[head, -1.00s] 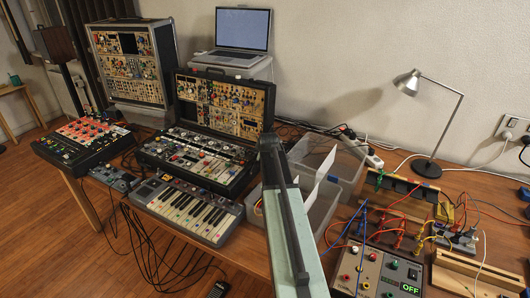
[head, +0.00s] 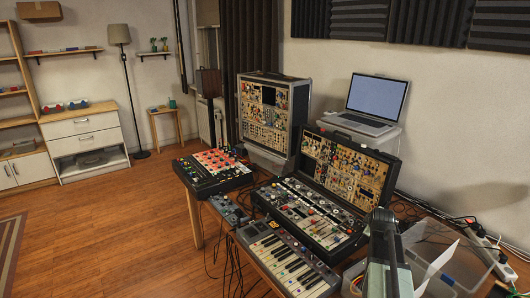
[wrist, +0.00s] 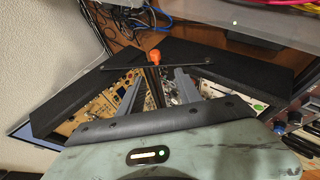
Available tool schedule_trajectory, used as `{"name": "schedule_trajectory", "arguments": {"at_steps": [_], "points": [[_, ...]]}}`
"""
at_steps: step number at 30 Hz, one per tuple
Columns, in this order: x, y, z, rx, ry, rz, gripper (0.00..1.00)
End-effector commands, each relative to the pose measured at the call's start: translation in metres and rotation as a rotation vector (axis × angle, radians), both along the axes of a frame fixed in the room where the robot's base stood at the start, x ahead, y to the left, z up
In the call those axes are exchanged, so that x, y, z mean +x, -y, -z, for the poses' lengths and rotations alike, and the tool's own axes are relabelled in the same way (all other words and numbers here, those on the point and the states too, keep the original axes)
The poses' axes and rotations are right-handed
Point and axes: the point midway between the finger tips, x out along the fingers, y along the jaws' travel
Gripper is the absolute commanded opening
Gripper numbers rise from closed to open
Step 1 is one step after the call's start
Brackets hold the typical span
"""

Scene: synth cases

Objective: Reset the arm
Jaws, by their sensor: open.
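My arm (head: 388,255) rises from the bottom edge at the lower right in the head view, in front of the clear bins. My gripper's fingers do not show clearly there. In the wrist view, my gripper (wrist: 160,78) is open, with two grey fingers apart. No held object is visible between them. The black synth case (head: 345,170) with its panels of knobs shows beyond the fingers; it also shows in the wrist view (wrist: 225,70). An orange knob-like piece (wrist: 154,56) sits by a thin black bar near the fingertips; I cannot tell what it belongs to.
A small keyboard (head: 287,260), a mixer with red pads (head: 213,170) and a laptop (head: 377,100) crowd the desk. A clear bin (head: 450,262) and a power strip (head: 492,255) are at the right. Cables hang off the front edge. The wooden floor (head: 120,215) at left is open.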

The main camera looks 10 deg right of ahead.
Motion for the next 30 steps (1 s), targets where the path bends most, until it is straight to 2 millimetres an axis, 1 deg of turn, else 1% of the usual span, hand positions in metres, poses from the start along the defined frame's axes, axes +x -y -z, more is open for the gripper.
{"name": "schedule_trajectory", "arguments": {"at_steps": [1,2,4,5,6,8,9,11,12,14,15,16,17,18,21,23,25,30], "points": [[0.013,-0.023,0.000,0.001,0.000,-0.033,0.41],[0.021,-0.040,0.000,0.000,0.001,-0.058,0.41],[0.040,-0.093,0.000,0.001,0.001,-0.130,0.41],[0.045,-0.119,0.001,0.003,-0.004,-0.163,0.41],[0.049,-0.155,0.004,0.014,-0.018,-0.206,0.41],[0.047,-0.208,0.011,0.054,-0.051,-0.245,0.41],[0.040,-0.241,0.018,0.098,-0.080,-0.254,0.41],[0.024,-0.290,0.029,0.177,-0.134,-0.246,0.41],[0.007,-0.321,0.038,0.238,-0.180,-0.219,0.41],[-0.023,-0.361,0.050,0.333,-0.260,-0.149,0.41],[-0.048,-0.381,0.058,0.397,-0.319,-0.074,0.41],[-0.067,-0.392,0.063,0.443,-0.365,-0.002,0.41],[-0.087,-0.398,0.067,0.485,-0.409,0.084,0.41],[-0.110,-0.399,0.071,0.533,-0.458,0.206,0.41],[-0.144,-0.397,0.075,0.601,-0.527,0.451,0.41],[-0.152,-0.397,0.075,0.620,-0.543,0.542,0.41],[-0.156,-0.396,0.075,0.633,-0.544,0.602,0.41],[-0.155,-0.396,0.075,0.640,-0.535,0.622,0.41]]}}
